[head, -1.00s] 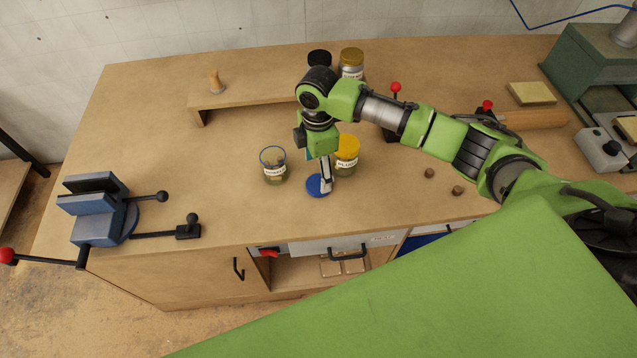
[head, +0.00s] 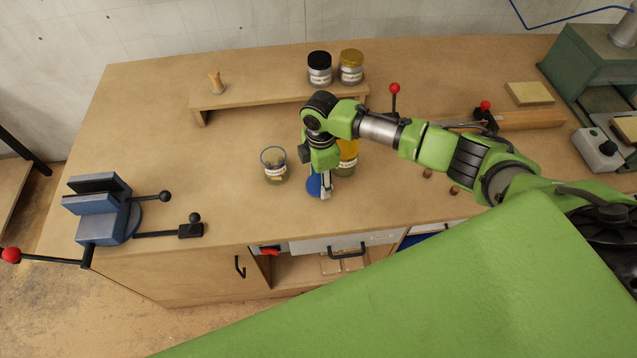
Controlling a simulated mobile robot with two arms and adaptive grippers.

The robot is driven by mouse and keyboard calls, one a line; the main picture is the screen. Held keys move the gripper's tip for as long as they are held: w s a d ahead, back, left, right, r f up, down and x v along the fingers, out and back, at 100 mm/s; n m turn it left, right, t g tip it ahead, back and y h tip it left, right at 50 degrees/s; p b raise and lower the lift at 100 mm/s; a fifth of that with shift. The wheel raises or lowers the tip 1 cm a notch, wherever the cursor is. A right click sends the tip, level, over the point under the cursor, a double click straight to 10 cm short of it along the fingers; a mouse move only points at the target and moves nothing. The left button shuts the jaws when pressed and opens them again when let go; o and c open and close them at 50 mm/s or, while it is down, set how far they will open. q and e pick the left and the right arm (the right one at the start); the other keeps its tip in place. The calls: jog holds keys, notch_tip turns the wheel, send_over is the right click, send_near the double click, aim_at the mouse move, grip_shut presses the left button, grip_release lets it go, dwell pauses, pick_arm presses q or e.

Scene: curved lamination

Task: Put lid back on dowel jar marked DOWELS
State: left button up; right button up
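The open glass jar (head: 274,170) stands upright on the bench with a white label too small to read surely; no lid is on it. A blue lid (head: 314,186) lies on the bench just right of it, partly hidden by my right gripper. My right gripper (head: 325,192) points down at the lid's right side, low over the bench. Its fingers are small and overlap in this view, so I cannot tell whether they are open or touch the lid. My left gripper is out of view.
A yellow-lidded jar (head: 347,158) stands close behind my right gripper. A wooden riser (head: 260,98) behind carries a black-lidded jar (head: 319,69) and a gold-lidded jar (head: 351,67). A blue vise (head: 100,208) is at left. The bench between vise and open jar is clear.

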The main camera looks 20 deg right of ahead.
dwell(0.3)
jog(key=shift+r, duration=0.25)
notch_tip(320, 180, up, 2)
jog(key=shift+w+r+b, duration=0.1)
jog(key=shift+b, duration=0.75)
jog(key=s+a+r+b, duration=0.2)
jog(key=s+a+r, duration=0.3)
jog(key=s+r, duration=0.5)
jog(key=s, duration=0.3)
jog(key=shift+s+r, duration=0.15)
